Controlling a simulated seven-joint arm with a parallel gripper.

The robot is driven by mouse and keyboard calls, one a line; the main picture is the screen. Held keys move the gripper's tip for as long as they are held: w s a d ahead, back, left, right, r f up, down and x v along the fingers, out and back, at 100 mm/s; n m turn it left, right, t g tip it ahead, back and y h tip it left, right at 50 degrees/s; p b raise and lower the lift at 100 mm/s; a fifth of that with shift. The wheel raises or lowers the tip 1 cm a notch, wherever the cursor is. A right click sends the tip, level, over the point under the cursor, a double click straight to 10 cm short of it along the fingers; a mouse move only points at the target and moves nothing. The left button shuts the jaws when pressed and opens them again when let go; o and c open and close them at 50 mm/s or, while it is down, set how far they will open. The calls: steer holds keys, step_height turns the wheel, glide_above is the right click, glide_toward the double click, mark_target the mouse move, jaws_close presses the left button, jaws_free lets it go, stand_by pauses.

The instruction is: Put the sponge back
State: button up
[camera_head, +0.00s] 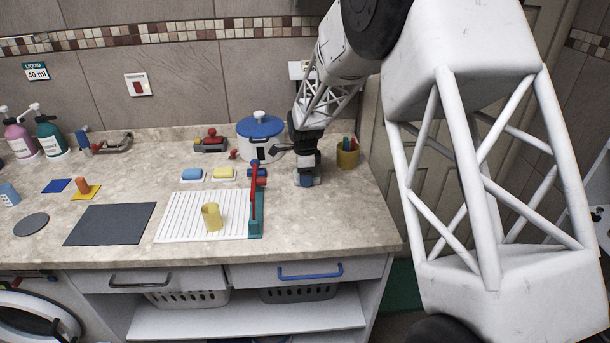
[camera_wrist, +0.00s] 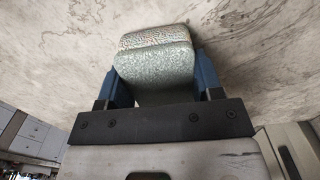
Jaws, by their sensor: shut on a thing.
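My gripper (camera_head: 306,180) is low over the right part of the counter, just right of the white pot. In the wrist view its two blue fingers (camera_wrist: 162,84) are shut on a grey-green, speckled block with rounded corners, the sponge (camera_wrist: 155,68). A second, more colourful speckled layer shows along its far edge. In the head view the held sponge is mostly hidden by the gripper. I cannot tell whether it touches the counter. A blue block (camera_head: 192,174) and a yellow block (camera_head: 223,173) sit on small pale dishes to the left.
A white pot with a blue lid (camera_head: 260,128) stands close left of my gripper. A mustard cup (camera_head: 347,155) with coloured items stands to its right. A red-and-blue upright (camera_head: 256,190) rises beside the white ribbed mat (camera_head: 180,228), which carries a yellow cup (camera_head: 212,217). Counter at front right is clear.

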steer(key=shift+f, duration=0.1)
steer(key=o, duration=1)
step_height(320, 180, up, 12)
steer(key=shift+r, duration=0.1)
stand_by(0.4)
stand_by(0.5)
